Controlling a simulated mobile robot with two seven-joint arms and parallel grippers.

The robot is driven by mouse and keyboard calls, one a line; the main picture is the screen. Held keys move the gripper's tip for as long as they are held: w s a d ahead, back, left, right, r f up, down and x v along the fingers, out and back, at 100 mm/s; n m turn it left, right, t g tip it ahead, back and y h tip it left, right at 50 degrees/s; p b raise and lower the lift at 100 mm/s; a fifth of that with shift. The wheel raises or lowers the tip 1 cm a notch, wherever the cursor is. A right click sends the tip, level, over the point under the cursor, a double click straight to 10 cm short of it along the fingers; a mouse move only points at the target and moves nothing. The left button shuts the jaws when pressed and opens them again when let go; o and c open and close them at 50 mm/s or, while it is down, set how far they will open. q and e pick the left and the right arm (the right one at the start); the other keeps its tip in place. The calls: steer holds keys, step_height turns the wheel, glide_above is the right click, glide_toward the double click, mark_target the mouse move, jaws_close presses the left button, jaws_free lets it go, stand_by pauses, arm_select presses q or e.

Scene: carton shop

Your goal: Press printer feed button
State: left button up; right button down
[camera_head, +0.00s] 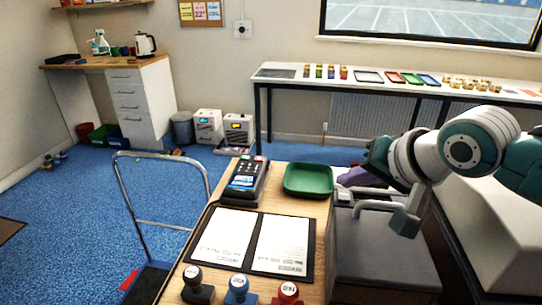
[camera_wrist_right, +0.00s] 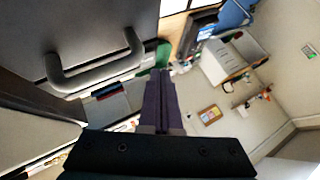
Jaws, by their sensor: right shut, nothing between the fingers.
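My right gripper (camera_head: 352,177), with purple fingers, is shut and empty. It is beside the green tray, above the back of a grey machine (camera_head: 385,262) with a raised handle (camera_head: 400,218). In the right wrist view the shut fingers (camera_wrist_right: 160,76) point away from the camera, and the dark grey machine (camera_wrist_right: 85,25) with its handle (camera_wrist_right: 95,78) fills the upper left. I cannot tell for sure whether this machine is the printer. I cannot make out a feed button. My left gripper is not in view.
A wooden counter (camera_head: 325,215) holds a green tray (camera_head: 308,180), a card terminal (camera_head: 246,180), a folder with invoices (camera_head: 280,243) and several stamps (camera_head: 237,288). A trolley handle (camera_head: 160,155) stands left. A long bench (camera_head: 300,84) lines the back wall. Blue floor is open at left.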

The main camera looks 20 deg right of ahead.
mark_target(347, 199)
steer(key=shift+f, duration=0.15)
steer(key=shift+f, duration=0.3)
steer(key=shift+f, duration=0.4)
stand_by(0.7)
steer(key=shift+r, duration=0.1)
steer(key=shift+r+p, duration=0.55)
steer(key=shift+r, duration=0.2)
steer(key=shift+p, duration=0.3)
step_height(347, 199, up, 5)
steer(key=p, duration=0.5)
steer(key=shift+p, duration=0.35)
